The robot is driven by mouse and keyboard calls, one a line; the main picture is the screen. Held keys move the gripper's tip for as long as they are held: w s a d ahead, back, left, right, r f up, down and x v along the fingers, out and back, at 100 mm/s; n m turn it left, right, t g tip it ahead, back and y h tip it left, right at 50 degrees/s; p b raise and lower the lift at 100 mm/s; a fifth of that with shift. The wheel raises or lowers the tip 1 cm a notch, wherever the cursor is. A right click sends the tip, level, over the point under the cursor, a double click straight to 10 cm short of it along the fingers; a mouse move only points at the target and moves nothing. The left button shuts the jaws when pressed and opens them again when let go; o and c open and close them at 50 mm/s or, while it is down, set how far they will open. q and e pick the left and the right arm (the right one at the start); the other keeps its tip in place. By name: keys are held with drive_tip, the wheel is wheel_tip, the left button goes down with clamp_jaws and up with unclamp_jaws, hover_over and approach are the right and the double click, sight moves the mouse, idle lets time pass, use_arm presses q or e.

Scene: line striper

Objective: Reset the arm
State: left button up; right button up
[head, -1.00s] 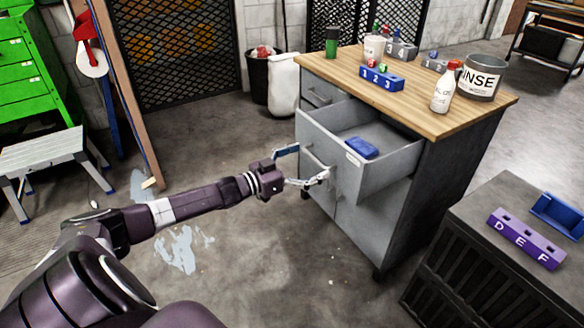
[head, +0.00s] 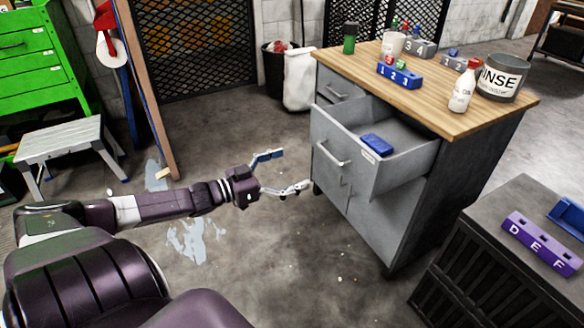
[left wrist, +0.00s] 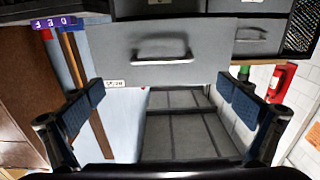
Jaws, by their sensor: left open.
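My left gripper (head: 284,172) is open and empty, left of the grey cabinet (head: 365,210) and apart from it. Its two blue-padded fingers spread wide in the left wrist view (left wrist: 163,98). The top right drawer (head: 340,140) of the cabinet is pulled out, with a bar handle on its front. In the left wrist view the drawer front (left wrist: 110,45) and its handle (left wrist: 161,60) lie beyond the fingers, with a gap between. A blue object (head: 377,144) lies in the drawer. My right gripper is in no view.
The wooden cabinet top (head: 440,98) holds a blue numbered block (head: 399,77), a white bottle (head: 461,90) and a RINSE bucket (head: 502,80). A dark crate (head: 480,260) with a purple D E F block (head: 540,243) stands at right. A grey step stool (head: 75,145) stands at left. Floor around the gripper is clear.

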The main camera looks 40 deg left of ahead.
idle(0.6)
